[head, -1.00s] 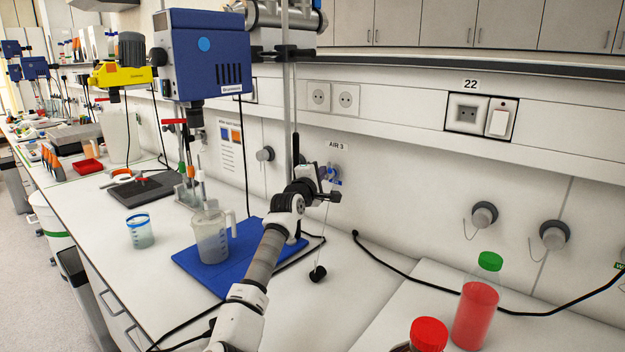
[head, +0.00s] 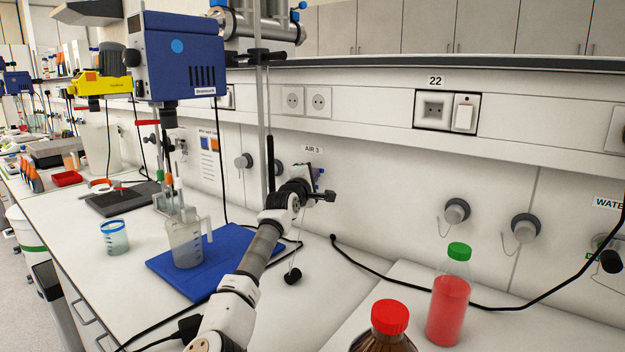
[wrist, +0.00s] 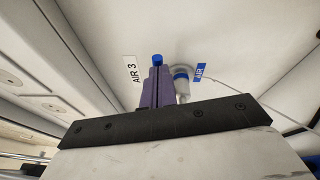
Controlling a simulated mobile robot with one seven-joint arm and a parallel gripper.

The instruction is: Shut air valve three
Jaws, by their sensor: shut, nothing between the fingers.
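Air valve three is on the white wall panel under the label AIR 3 (head: 312,148). In the head view my arm's end mostly hides it. In the wrist view its pale body with a blue ring (wrist: 181,82) shows just right of my fingers, beside a blue AIR tag (wrist: 200,72). My gripper (wrist: 157,72) has its purple fingers together and empty, pointing at the wall. A small blue piece (wrist: 157,60) shows at the fingertips; I cannot tell whether they touch it. In the head view my gripper (head: 318,178) is just below the label.
A beaker (head: 185,245) stands on a blue mat (head: 222,262) left of my arm. Bottles with a red cap (head: 390,317) and a green cap (head: 459,251) stand at right. A black cable (head: 400,285) crosses the bench. Grey wall fittings (head: 457,210) are to the right.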

